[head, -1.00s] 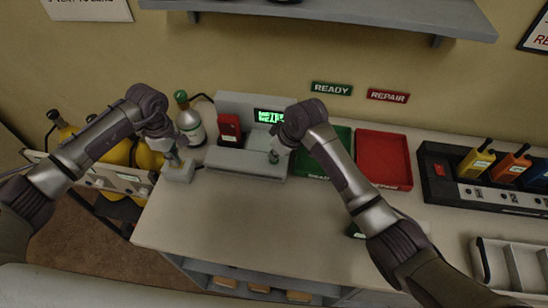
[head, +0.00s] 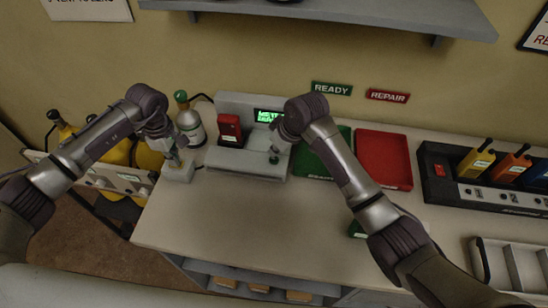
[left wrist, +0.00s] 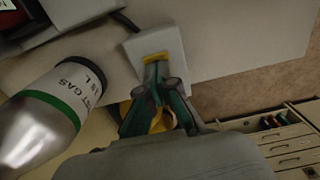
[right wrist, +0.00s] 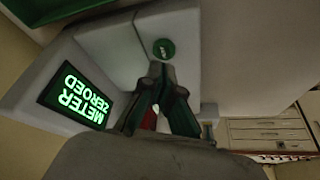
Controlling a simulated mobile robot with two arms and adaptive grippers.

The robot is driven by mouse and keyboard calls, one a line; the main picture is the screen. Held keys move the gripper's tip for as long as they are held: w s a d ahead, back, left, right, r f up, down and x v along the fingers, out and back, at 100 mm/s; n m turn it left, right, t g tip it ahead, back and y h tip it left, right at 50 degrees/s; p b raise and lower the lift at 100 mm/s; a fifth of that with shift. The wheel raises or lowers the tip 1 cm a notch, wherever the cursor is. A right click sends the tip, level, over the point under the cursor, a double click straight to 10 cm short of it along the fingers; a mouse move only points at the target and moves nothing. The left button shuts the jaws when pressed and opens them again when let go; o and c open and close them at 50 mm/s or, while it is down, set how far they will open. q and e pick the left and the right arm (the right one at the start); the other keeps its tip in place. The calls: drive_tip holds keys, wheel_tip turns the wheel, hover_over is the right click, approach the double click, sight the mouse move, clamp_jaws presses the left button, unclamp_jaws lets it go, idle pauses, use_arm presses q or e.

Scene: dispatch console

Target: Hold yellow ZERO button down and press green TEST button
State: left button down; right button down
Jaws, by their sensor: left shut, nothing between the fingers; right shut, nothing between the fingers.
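The yellow ZERO button (left wrist: 155,56) tops a small pale box (head: 178,175) at the bench's left end. My left gripper (head: 174,161), shut and empty, has its tips at that button and partly covers it; how far it is pressed I cannot tell. The green TEST button (right wrist: 164,49) is on the grey console (head: 244,165) in the right wrist view. My right gripper (right wrist: 156,70) is shut and empty, its tips close beside the green button, which is uncovered; contact is unclear. The console's screen (right wrist: 75,99) reads METER ZEROED in green.
A red handheld meter (head: 229,129) stands in the console. A TEST GAS cylinder (left wrist: 50,110) stands close to my left gripper. A green tray (head: 316,165) and a red tray (head: 384,160) lie to the right.

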drive_tip(key=shift+r, duration=2.35)
